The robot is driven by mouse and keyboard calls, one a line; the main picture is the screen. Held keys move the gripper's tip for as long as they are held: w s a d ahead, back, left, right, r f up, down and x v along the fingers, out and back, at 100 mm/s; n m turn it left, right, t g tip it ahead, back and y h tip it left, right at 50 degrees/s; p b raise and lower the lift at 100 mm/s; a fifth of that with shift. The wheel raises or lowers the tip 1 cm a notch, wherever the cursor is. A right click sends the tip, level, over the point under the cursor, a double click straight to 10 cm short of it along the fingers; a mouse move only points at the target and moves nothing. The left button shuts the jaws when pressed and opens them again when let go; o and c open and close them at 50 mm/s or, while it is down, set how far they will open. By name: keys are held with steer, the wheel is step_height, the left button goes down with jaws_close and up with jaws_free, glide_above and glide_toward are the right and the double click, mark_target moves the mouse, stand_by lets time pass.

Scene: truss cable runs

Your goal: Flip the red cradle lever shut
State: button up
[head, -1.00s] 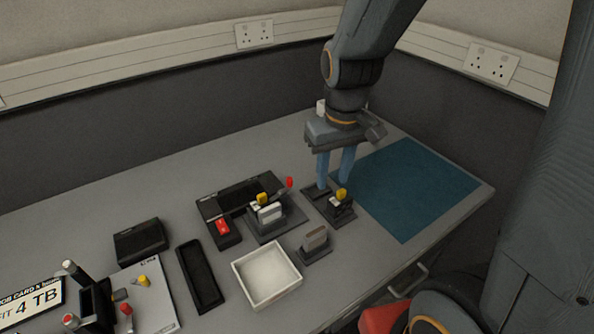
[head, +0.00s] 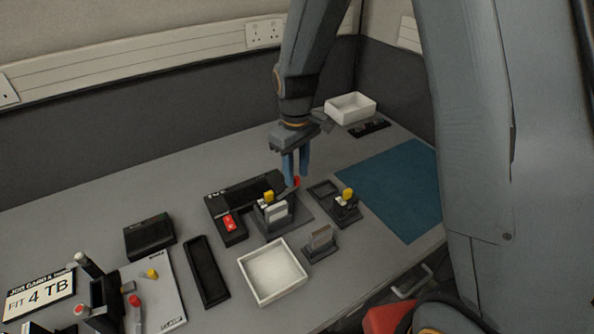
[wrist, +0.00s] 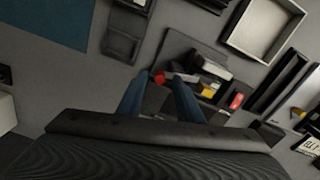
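The cradle (head: 297,222) stands mid-table with a pale grey drive block (head: 277,212) upright in it and a yellow knob (head: 268,196) beside the block. The red cradle lever (head: 296,181) sticks up at the cradle's back right, its tip partly hidden by my fingers. My gripper (head: 294,175) points down over that side of the cradle, its two blue fingers apart. In the wrist view, the lever's red tip (wrist: 160,77) shows between or just beyond the fingertips (wrist: 164,79). I cannot tell whether they touch it.
A second dark stand with a yellow knob (head: 347,194) is right of the cradle. A grey block in a stand (head: 321,239) and a white tray (head: 247,284) are in front. A black unit with a red part (head: 229,222) adjoins at left. The blue mat (head: 395,195) is clear.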

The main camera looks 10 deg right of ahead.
mark_target(298, 178)
steer(key=shift+f, duration=0.3)
jaws_close()
steer(key=shift+s+d+m+p, duration=0.15)
steer(key=shift+m+p, duration=0.15)
steer(key=shift+m, duration=0.4)
steer(key=shift+s+d+m+p, duration=0.1)
steer(key=shift+m+p, duration=0.15)
steer(key=shift+m, duration=0.45)
jaws_free()
steer(key=shift+r+b, duration=0.95)
steer(key=shift+r, duration=3)
